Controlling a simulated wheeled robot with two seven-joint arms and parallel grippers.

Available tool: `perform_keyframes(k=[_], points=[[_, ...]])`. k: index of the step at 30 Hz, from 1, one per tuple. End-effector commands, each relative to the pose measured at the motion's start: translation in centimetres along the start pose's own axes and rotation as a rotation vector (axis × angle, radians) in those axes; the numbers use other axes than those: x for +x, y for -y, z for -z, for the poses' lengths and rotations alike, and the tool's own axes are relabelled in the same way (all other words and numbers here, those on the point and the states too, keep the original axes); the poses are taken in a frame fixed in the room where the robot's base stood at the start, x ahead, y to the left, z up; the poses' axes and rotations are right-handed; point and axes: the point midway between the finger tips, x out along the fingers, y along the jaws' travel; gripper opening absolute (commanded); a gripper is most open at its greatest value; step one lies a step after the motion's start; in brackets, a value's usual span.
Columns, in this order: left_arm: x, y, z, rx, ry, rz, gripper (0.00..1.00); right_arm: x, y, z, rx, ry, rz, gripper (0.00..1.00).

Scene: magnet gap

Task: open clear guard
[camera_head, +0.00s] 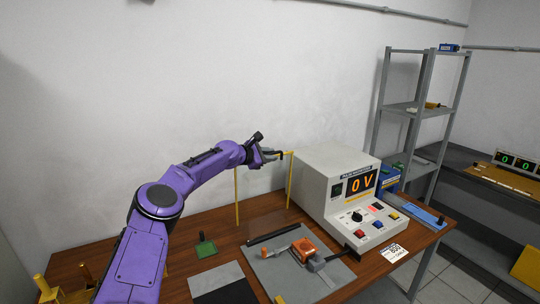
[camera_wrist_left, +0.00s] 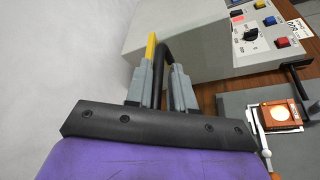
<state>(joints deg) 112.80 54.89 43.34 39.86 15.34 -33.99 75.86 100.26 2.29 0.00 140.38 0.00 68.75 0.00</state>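The clear guard (camera_head: 263,200) is a see-through panel with thin yellow edges, standing upright over the wooden table to the left of the grey power box. Its yellow top edge also shows in the left wrist view (camera_wrist_left: 151,46). A curved black handle (camera_wrist_left: 166,52) sticks out from the yellow edge. My left gripper (camera_head: 274,154) is at the top of the guard. In the left wrist view its two grey fingers (camera_wrist_left: 160,86) lie on either side of the black handle and appear closed on it. My right gripper is not in view.
The grey power box (camera_head: 318,178) reads 0 V and has coloured buttons and a knob. An orange-and-grey device (camera_head: 304,250) sits on a grey plate in front of the guard. A green block (camera_head: 205,248) stands left of it. Metal shelves (camera_head: 405,107) stand behind.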

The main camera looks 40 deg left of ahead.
Motion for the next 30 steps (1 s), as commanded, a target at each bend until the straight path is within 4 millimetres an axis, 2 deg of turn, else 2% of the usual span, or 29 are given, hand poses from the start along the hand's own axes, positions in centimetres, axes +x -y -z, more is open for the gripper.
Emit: perform_keyframes(k=[11, 14, 24, 30], points=[[-0.3, -0.2, -0.2, 0.001, 0.003, -0.003, 0.23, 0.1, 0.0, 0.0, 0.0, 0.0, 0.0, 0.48], [-1.4, -0.4, -0.2, 0.001, 0.003, -0.005, 0.23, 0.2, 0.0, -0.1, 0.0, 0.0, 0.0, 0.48], [-7.0, -0.5, 0.0, -0.002, 0.003, -0.008, 0.23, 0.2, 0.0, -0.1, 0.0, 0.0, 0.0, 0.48], [-9.4, -0.4, 0.0, -0.002, 0.002, -0.006, 0.23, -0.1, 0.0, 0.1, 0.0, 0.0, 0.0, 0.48]])
